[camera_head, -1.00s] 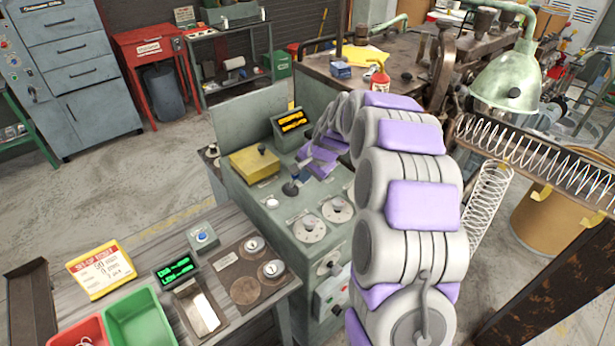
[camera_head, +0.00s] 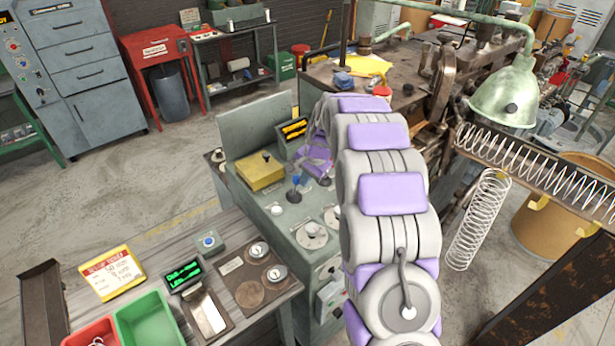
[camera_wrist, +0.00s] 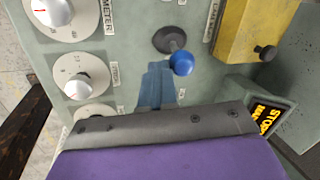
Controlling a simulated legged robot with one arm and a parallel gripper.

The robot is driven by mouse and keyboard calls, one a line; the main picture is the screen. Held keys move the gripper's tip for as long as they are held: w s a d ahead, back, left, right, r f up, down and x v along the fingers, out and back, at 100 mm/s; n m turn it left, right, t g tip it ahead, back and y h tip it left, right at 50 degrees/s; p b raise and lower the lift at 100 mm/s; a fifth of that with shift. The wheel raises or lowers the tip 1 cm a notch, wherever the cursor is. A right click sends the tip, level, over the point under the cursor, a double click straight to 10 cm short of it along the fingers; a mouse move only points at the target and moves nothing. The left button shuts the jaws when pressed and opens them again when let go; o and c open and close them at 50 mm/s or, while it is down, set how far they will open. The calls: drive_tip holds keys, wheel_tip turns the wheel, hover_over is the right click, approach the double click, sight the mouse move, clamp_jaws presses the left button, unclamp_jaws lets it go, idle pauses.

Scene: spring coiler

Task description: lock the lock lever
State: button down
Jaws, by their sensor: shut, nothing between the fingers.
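A small lever with a blue ball knob (camera_head: 295,180) and a dark round base stands on the sloping top of the grey-green control cabinet (camera_head: 285,222). In the wrist view the blue knob (camera_wrist: 181,63) is close, just right of and beyond my fingertips. I cannot read a label that names it as the lock lever. My gripper (camera_wrist: 157,72) is shut and empty, its blue-grey fingers together beside the knob. I cannot tell whether they touch it. In the head view my gripper (camera_head: 316,160) is small and partly hidden by my arm, near the lever.
A yellow box (camera_head: 260,171) and a lit display (camera_head: 293,130) are near the lever. White dials (camera_wrist: 82,85) lie left of my fingers in the wrist view. A bench with a green bin (camera_head: 146,320) is in front. A lamp (camera_head: 506,92) and a spring hang at right.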

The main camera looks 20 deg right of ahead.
sight(299, 176)
drive_tip(key=shift+w+a+r+g+h+p, duration=0.25)
drive_tip(key=shift+w+g+p, duration=0.4)
drive_tip(key=shift+p, duration=0.55)
drive_tip(key=shift+w+a+r+g+h+p, duration=0.15)
drive_tip(key=shift+w+a+r+g+p, duration=0.2)
drive_tip(key=shift+w+g+p, duration=0.55)
drive_tip(key=shift+w+a+g+h+p, duration=0.2)
drive_tip(key=shift+w+g+h+p, duration=0.3)
drive_tip(key=shift+p, duration=0.55)
drive_tip(key=w, duration=0.1)
drive_tip(key=w+a+p, duration=0.1)
drive_tip(key=shift+w, duration=0.4)
drive_tip(key=shift+w+r+t, duration=0.1)
drive_tip(key=shift+r+t, duration=0.05)
drive_tip(key=shift+t, duration=0.1)
